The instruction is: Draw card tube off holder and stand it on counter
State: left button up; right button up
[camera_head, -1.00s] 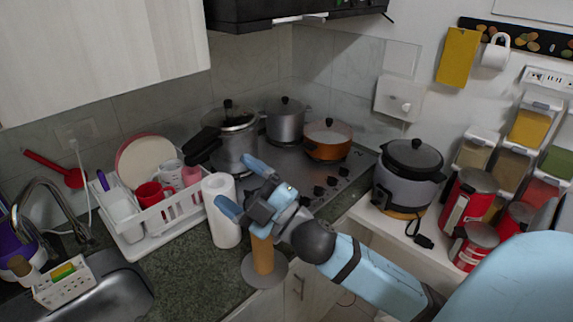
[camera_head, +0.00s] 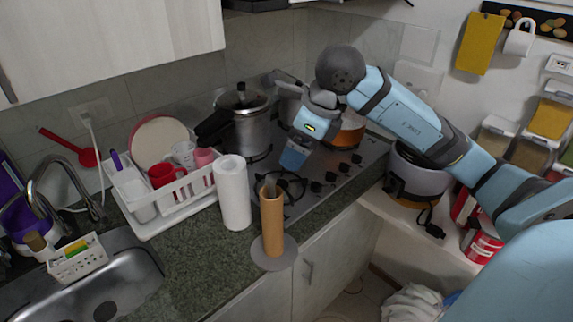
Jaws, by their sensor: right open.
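The brown card tube (camera_head: 272,222) stands upright around the holder, whose round grey base (camera_head: 274,254) rests at the counter's front edge. A small grey tip of the holder's rod shows at the tube's top opening. My right gripper (camera_head: 295,157) is open and empty, fingers pointing down, above the stove behind and to the right of the tube, apart from it. One fingertip shows clearly; the other is mostly hidden. My left gripper is not in view.
A white paper roll (camera_head: 233,192) stands close to the tube's left. A white dish rack (camera_head: 180,195) is further left, then the sink (camera_head: 112,290). The stove (camera_head: 335,175) holds pots behind. Green-grey counter (camera_head: 205,258) is clear in front of the rack.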

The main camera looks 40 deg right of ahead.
aim_at(275, 188)
jog(key=p+x, duration=0.1)
jog(key=x, duration=1.2)
jog(key=shift+a, duration=0.15)
jog(key=shift+r, duration=0.1)
jog(key=c, duration=1.5)
jog(key=shift+r+p, duration=0.15)
jog(key=shift+p, duration=0.25)
